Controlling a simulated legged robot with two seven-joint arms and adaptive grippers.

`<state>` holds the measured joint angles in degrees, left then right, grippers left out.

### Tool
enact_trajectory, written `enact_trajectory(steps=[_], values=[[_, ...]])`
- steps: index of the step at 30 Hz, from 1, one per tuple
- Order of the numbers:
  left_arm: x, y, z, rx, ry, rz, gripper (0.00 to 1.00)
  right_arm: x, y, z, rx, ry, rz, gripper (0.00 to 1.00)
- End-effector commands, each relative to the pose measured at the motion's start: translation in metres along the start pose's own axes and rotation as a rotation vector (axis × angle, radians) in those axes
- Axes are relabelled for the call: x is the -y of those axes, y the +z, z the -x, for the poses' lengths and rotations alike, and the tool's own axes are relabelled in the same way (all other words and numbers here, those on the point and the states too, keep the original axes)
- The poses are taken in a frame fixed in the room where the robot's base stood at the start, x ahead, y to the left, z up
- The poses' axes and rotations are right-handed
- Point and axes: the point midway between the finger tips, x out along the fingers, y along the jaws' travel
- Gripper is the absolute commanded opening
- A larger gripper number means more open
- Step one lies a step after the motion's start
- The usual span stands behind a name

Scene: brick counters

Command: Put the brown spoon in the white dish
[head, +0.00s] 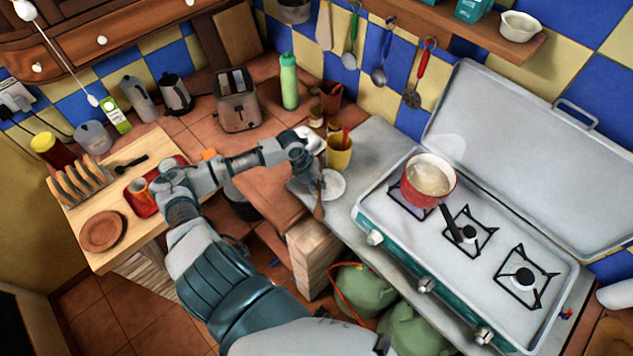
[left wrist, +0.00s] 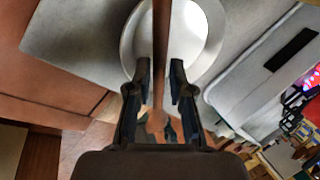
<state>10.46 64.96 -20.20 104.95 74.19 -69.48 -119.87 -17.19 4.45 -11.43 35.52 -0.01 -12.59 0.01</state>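The brown spoon (head: 319,208) shows in the head view just below my left gripper (head: 314,182), over the grey counter near its edge. In the left wrist view the spoon (left wrist: 161,45) runs upright between the two dark fingers of my left gripper (left wrist: 161,85), which close in on both its sides. The white dish (head: 334,184) lies on the grey counter right beside the gripper. In the left wrist view the dish (left wrist: 205,35) is behind the spoon, which crosses in front of it. My right gripper is not seen.
A yellow mug (head: 339,155) stands just behind the dish. The stove (head: 400,235) with a red pot (head: 428,180) is to the right, its lid open. A wooden table (head: 95,250) with a toast rack and red tray is at left.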

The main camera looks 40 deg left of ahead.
Motion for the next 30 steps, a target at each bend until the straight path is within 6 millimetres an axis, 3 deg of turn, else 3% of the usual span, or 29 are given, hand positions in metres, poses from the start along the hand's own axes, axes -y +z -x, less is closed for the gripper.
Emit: enact_trajectory(steps=[11,14,24,30], values=[[0.0,0.001,0.007,0.0,-0.001,0.0,0.25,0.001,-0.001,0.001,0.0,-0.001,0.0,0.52],[-0.001,0.002,0.021,0.001,-0.001,-0.001,0.25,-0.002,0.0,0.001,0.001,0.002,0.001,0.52],[-0.001,0.001,0.099,0.0,0.005,-0.002,0.25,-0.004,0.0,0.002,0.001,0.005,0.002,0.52],[0.001,0.0,0.12,0.0,0.001,-0.001,0.25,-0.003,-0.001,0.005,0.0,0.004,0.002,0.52]])
